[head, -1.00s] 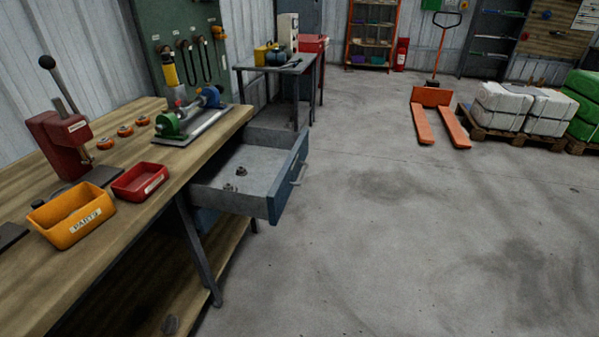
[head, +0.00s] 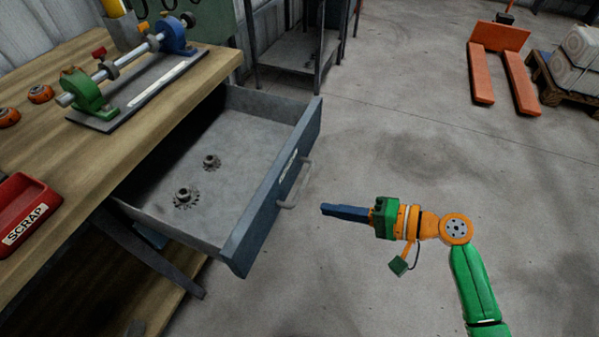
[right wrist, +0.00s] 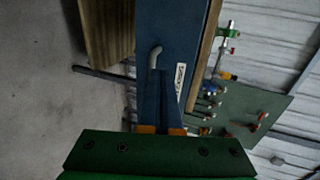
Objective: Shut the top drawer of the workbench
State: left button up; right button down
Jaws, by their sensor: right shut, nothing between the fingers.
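The top drawer (head: 232,262) of the workbench (head: 60,215) stands pulled out, its blue front facing right in the head view. Two small gears (head: 186,197) lie on its floor. A grey bar handle (head: 293,185) and a pale label are on the front. My right gripper (head: 324,210) is shut and empty, apart from the drawer front, just right of the handle and pointing at it. In the right wrist view the shut fingers (right wrist: 157,95) point toward the handle (right wrist: 154,56) and the blue drawer front (right wrist: 182,40). My left gripper is not in view.
A clamp fixture (head: 125,85) and a red SCRAP bin (head: 25,212) stand on the bench top. A grey side table (head: 297,50) is behind the drawer. The floor right of the drawer is clear up to an orange pallet jack (head: 500,60).

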aim_at(276, 201)
jog(key=x, duration=0.5)
jog(key=r+x, duration=0.1)
jog(key=x, duration=0.2)
jog(key=shift+s+a+f, duration=0.1)
jog(key=shift+a+f, duration=0.05)
jog(key=shift+a, duration=0.35)
jog(key=shift+a+f, duration=0.15)
jog(key=shift+a, duration=0.4)
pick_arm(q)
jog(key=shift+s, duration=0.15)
